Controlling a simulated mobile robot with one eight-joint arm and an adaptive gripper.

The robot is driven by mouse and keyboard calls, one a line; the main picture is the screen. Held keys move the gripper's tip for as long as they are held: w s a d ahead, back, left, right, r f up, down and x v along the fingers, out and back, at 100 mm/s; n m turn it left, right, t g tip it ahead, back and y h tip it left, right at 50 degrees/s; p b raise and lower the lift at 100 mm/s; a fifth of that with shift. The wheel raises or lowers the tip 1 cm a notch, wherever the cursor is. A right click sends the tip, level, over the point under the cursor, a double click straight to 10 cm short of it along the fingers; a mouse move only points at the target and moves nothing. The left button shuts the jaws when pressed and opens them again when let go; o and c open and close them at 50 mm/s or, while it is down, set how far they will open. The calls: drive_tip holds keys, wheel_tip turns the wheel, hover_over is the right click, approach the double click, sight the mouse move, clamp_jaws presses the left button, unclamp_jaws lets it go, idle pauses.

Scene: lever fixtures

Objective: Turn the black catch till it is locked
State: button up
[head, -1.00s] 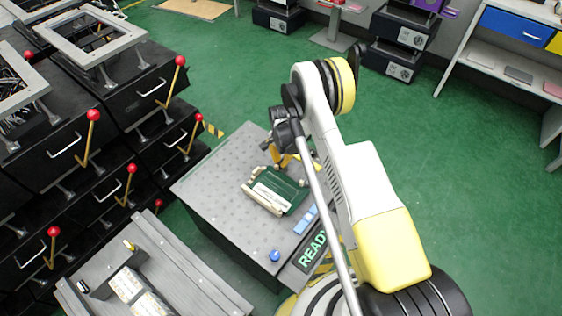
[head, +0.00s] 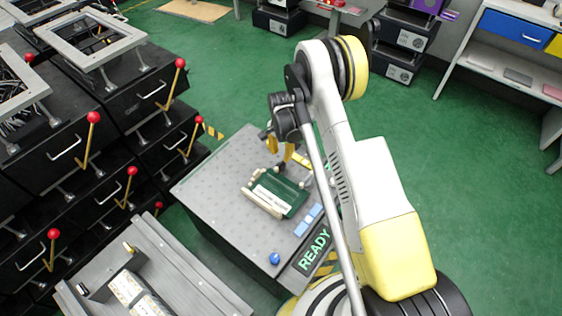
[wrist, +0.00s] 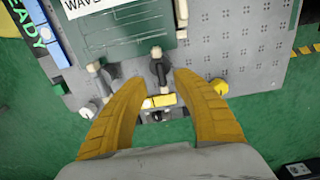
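A dark green case (head: 281,193) with cream parts lies on the grey perforated table; its panel (wrist: 122,35) also shows in the wrist view. A black catch (wrist: 160,71) with a cream tip is at the case's near edge in the wrist view. My gripper (wrist: 163,76) is open, its two yellow fingers on either side of the catch with gaps visible. I cannot tell whether either finger touches it. In the head view my gripper (head: 287,153) is at the far side of the case, and the catch is hard to make out.
A second black part (wrist: 104,74) with cream ends is left of the catch. A yellow knob (wrist: 219,87) is to the right. Black cabinets with red-knobbed levers stand left.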

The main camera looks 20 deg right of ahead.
drive_tip(key=shift+r, duration=2.8)
drive_tip(key=shift+r, duration=0.1)
wheel_tip(320, 180, up, 13)
drive_tip(key=n+t, duration=0.1)
drive_tip(key=n, duration=0.1)
hover_over(281, 163)
drive_tip(key=s, duration=0.2)
drive_tip(key=s+r+n+t, duration=0.25)
drive_tip(key=s+r, duration=0.35)
drive_tip(key=r, duration=0.6)
drive_tip(key=s+r+n+t, duration=0.2)
drive_tip(key=s+r+n, duration=0.1)
drive_tip(key=s, duration=0.7)
drive_tip(key=s+r+n+t, duration=0.1)
drive_tip(key=s+r+n, duration=0.2)
drive_tip(key=s, duration=0.8)
drive_tip(key=shift+s+a+r+t, duration=0.15)
drive_tip(key=shift+a+r+t, duration=0.2)
drive_tip(key=shift+r, duration=0.45)
